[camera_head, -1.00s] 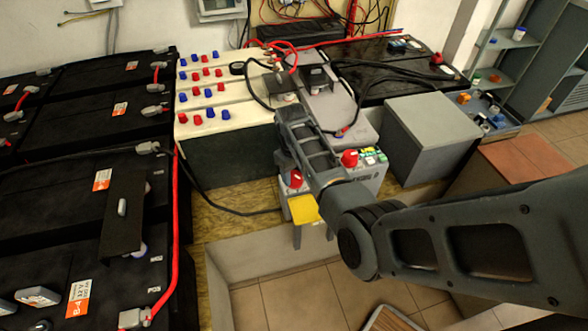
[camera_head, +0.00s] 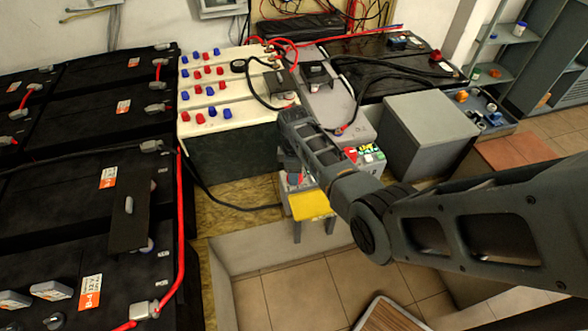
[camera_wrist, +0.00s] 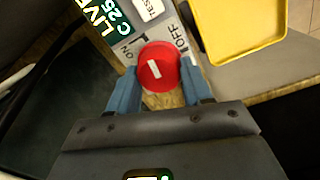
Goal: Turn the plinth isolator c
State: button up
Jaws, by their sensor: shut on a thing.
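The plinth isolator is a round red knob (camera_wrist: 158,66) with a white bar mark, on a grey panel lettered ON at its left and OFF at its right in the wrist view. The white bar slants across the knob's middle. The panel's label (camera_wrist: 103,17) reads LIVE and C 25. My gripper (camera_wrist: 157,84) has its two blue-grey fingers on either side of the knob, shut on it. In the head view the grey isolator box (camera_head: 298,180) is partly behind my arm, with a sliver of red showing beside the gripper (camera_head: 294,172).
A yellow tray-like part (camera_head: 312,205) sits at the box's front, also at upper right in the wrist view (camera_wrist: 240,25). Black batteries (camera_head: 70,200) stand at left, a cream terminal unit (camera_head: 225,100) behind, a grey box (camera_head: 430,135) at right. Tiled floor lies in front.

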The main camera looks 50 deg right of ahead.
jog(key=shift+n, duration=0.6)
jog(key=o, duration=1)
jog(key=shift+o, duration=0.2)
jog(key=shift+a+r+p, duration=0.1)
jog(key=shift+r+p, duration=0.35)
jog(key=shift+r, duration=3.45)
